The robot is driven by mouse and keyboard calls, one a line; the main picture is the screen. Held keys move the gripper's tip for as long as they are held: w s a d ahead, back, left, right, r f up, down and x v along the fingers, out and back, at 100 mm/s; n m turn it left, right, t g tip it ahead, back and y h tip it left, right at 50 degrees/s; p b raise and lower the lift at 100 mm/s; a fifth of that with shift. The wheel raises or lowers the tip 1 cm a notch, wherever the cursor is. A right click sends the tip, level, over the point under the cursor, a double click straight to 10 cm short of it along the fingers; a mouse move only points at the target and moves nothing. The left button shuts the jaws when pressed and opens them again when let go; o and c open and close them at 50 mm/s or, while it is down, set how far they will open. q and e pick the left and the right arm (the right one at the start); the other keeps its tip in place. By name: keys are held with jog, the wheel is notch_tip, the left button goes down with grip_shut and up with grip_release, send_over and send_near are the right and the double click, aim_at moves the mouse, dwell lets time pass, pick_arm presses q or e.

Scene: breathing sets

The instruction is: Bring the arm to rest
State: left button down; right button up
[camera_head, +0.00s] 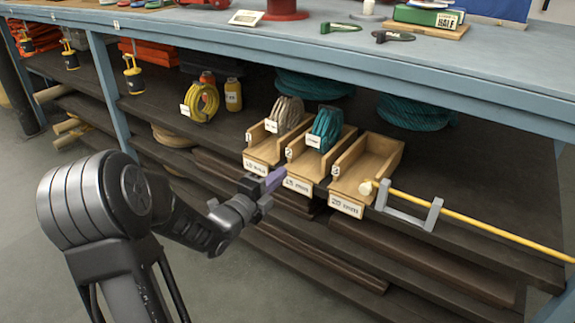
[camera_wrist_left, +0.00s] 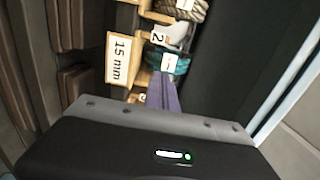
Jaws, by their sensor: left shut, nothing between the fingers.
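My left arm (camera_head: 130,205) comes in from the left, and my left gripper (camera_head: 276,178) is shut and empty. Its purple fingers are just in front of the wooden trays, near the 15 mm one; I cannot tell whether they touch. In the left wrist view the shut fingers (camera_wrist_left: 163,92) point towards the trays. The 15 mm tray (camera_head: 312,166) holds a teal coil (camera_head: 327,124), and the 12 mm tray (camera_head: 262,150) holds a beige coil (camera_head: 287,112). The 20 mm tray (camera_head: 368,165) is empty. My right gripper is not in view.
A yellow rod (camera_head: 500,232) lies across a grey bracket (camera_head: 411,211) at the right shelf edge. The blue workbench (camera_head: 250,30) overhangs the shelf. Open floor (camera_head: 235,290) lies in front.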

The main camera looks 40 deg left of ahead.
pick_arm(q)
jog(key=shift+s, duration=0.45)
dwell(0.3)
